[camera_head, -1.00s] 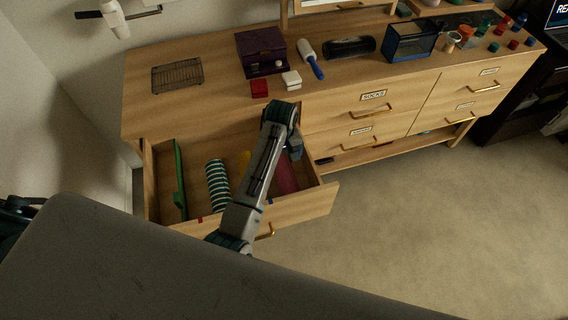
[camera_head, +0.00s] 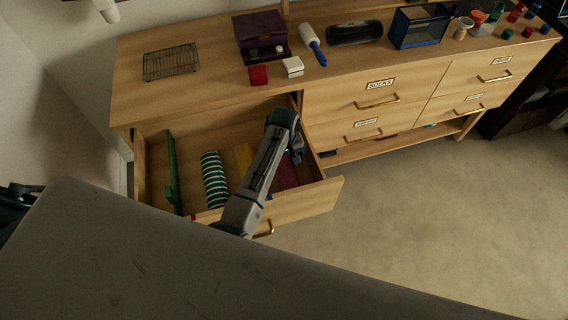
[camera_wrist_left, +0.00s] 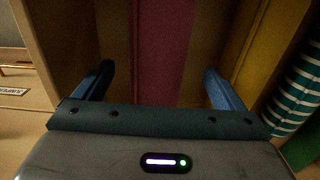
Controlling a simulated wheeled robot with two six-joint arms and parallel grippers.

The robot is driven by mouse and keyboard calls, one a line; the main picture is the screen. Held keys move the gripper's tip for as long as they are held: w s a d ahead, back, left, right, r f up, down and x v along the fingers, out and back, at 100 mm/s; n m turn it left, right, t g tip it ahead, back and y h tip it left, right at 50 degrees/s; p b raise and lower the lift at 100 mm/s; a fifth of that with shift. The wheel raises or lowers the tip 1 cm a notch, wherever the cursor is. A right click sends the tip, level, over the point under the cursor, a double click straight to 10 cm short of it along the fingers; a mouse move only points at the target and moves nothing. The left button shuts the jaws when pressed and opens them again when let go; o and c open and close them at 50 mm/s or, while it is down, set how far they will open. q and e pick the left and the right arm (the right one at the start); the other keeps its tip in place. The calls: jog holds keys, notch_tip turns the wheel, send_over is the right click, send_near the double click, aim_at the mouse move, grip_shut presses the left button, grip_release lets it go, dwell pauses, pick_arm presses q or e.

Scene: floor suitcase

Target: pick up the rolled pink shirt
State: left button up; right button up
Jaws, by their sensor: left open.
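The rolled pink shirt (camera_head: 288,172) lies in the open drawer (camera_head: 318,196), near its right side, partly hidden by my left arm in the head view. In the left wrist view the pink roll (camera_wrist_left: 144,50) runs lengthwise between the two blue fingers. My left gripper (camera_wrist_left: 160,88) is open and empty, with a gap between each finger and the shirt. In the head view the left gripper (camera_head: 297,150) is over the right part of the drawer, mostly hidden behind its own wrist. My right gripper is not in view.
A yellow roll (camera_head: 244,158), a striped green-and-white roll (camera_head: 214,180) and a green item (camera_head: 172,172) lie left of the shirt in the drawer. The dresser top (camera_head: 200,100) above holds a wire rack (camera_head: 171,62), a purple box (camera_head: 261,36) and small boxes.

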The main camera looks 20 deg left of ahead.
aim_at(285, 163)
pick_arm(q)
jog(key=shift+d+f+p, duration=0.2)
jog(key=shift+f+p, duration=0.35)
jog(key=shift+f, duration=2.1)
jog(key=c, duration=1.1)
jog(key=shift+r, duration=0.15)
jog(key=shift+c, duration=0.2)
